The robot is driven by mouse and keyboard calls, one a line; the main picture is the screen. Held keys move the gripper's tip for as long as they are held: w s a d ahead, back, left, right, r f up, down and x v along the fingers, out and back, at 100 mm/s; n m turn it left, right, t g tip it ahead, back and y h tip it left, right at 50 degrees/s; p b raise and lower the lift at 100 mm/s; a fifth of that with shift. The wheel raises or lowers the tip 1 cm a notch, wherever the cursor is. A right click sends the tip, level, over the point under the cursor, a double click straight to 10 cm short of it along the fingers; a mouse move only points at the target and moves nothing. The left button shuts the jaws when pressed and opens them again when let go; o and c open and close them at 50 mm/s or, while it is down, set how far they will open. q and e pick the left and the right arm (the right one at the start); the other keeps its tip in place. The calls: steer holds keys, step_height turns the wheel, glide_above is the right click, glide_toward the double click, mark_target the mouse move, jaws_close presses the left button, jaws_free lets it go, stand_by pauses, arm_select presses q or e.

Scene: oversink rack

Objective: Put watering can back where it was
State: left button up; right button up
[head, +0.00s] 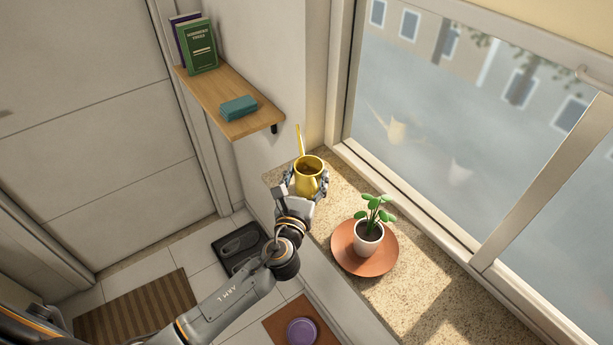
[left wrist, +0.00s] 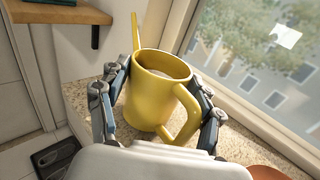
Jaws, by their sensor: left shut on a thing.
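The yellow watering can (head: 309,181) is at the left end of the stone windowsill (head: 419,277), close to the wall corner. My left gripper (head: 306,184) is shut on it, with the fingers on both sides of its body. In the left wrist view the can (left wrist: 155,92) is upright between the fingers of my left gripper (left wrist: 158,98). Its spout points up and away at the left, and its handle faces me. I cannot tell whether its base touches the sill. My right gripper is not in view.
A potted plant (head: 368,237) stands on a terracotta saucer (head: 343,254) to the right of the can. A wooden shelf (head: 215,100) with books and a teal block (head: 238,107) is on the wall at upper left. The window (head: 440,110) runs behind the sill.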

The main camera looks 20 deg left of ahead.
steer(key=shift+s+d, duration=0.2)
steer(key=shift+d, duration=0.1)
arm_select(q)
steer(key=shift+f, duration=0.15)
steer(key=o, duration=1.4)
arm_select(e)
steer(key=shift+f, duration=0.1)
arm_select(q)
steer(key=shift+s, duration=0.2)
steer(key=s+b, duration=0.2)
steer(key=s, duration=0.9)
steer(key=shift+s+d+r+b, duration=0.2)
steer(key=shift+s+d+b, duration=0.15)
steer(key=shift+d, duration=0.05)
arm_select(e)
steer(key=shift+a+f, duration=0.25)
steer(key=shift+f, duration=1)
